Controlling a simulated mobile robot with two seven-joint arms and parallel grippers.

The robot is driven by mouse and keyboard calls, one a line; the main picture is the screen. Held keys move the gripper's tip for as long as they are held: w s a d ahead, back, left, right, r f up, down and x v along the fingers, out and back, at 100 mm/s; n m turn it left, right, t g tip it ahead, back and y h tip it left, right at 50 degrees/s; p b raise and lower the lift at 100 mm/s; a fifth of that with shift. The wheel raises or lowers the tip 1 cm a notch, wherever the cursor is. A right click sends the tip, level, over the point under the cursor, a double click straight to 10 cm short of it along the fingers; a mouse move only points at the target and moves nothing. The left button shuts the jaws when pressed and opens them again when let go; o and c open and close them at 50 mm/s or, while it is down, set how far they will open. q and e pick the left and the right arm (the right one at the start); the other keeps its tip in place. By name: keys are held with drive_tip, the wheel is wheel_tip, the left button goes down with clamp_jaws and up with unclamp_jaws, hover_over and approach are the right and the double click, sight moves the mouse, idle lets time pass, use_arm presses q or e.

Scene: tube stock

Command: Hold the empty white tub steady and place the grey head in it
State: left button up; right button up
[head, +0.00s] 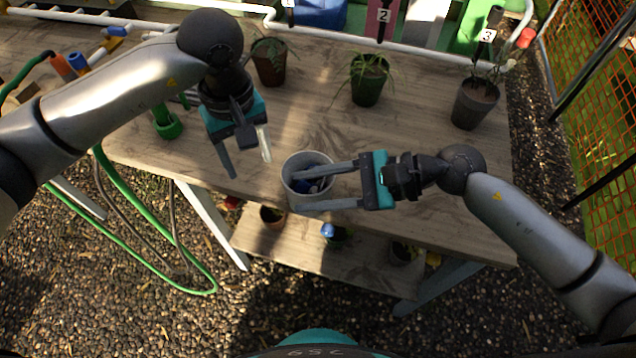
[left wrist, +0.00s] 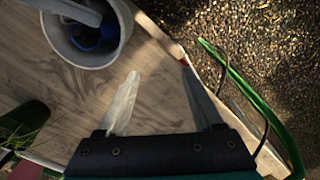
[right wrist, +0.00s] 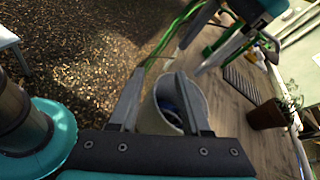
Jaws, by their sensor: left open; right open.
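The white tub (head: 287,186) stands near the front edge of the table, and it shows in the left wrist view (left wrist: 62,46) and the right wrist view (right wrist: 150,119). It is not empty: something blue (left wrist: 92,40) lies inside, with a paler piece beside it. I cannot tell whether the grey head is among this. My right gripper (head: 300,189) is open at the tub, one finger over its opening and the other along its near outer side. I cannot tell whether they touch it. My left gripper (head: 249,168) is open and empty, left of the tub.
Potted plants (head: 367,82) stand along the back and right of the table (head: 425,165). A green holder (head: 167,126) is at the left, with a green hose (head: 130,188) hanging nearby. A lower shelf (head: 300,252) holds small pots. Bare wood lies behind the tub.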

drive_tip(key=w+v, duration=0.1)
drive_tip(key=v, duration=1.1)
drive_tip(key=shift+s, duration=0.45)
